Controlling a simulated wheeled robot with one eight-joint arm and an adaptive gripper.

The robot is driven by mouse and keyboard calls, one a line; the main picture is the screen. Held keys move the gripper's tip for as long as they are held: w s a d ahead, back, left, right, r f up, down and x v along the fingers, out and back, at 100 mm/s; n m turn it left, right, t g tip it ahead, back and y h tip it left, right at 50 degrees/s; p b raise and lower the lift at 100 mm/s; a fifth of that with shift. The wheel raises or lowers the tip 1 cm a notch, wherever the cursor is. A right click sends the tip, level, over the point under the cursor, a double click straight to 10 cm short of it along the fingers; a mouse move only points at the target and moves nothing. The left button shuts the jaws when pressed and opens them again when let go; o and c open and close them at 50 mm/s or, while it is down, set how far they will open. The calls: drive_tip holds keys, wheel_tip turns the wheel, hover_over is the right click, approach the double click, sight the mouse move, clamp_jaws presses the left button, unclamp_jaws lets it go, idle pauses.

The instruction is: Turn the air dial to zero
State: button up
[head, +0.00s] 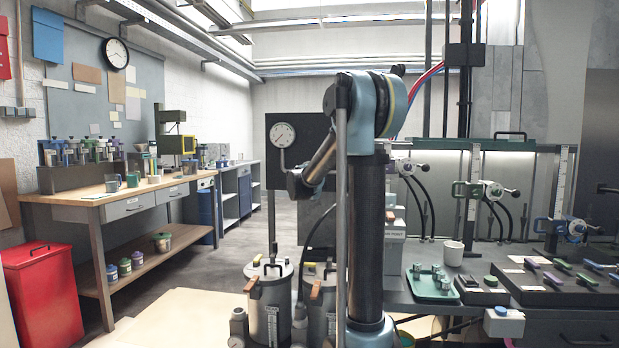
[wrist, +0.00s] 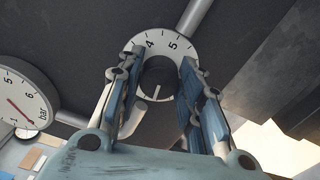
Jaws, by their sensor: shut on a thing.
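In the wrist view the air dial (wrist: 158,90) is a dark round knob with a white pointer line, on a white ring scale (wrist: 178,32). The numbers 4 and 5 show at the top of the ring. The pointer line lies on the lower side of the knob, away from them; the number it faces is hidden. My gripper (wrist: 158,72) has one blue-backed finger on each side of the knob and is shut on it. In the head view the gripper and dial cannot be made out behind my arm.
A pressure gauge (wrist: 22,100) with a red needle and the word bar sits left of the dial. The head view shows a gauge (head: 282,135) on a dark panel (head: 308,125). Steel tanks (head: 270,305) stand below, and a bench with a green tray (head: 432,292) is at right.

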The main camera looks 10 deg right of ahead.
drive_tip(key=n, duration=0.4)
drive_tip(key=shift+n, duration=0.3)
drive_tip(key=n, duration=0.4)
drive_tip(key=shift+r, duration=0.1)
idle(0.4)
drive_tip(key=o, duration=1.1)
drive_tip(key=shift+c, duration=0.2)
drive_tip(key=shift+s, duration=0.1)
drive_tip(key=v, duration=1.1)
drive_tip(key=shift+s, duration=0.3)
drive_tip(key=shift+a, duration=0.1)
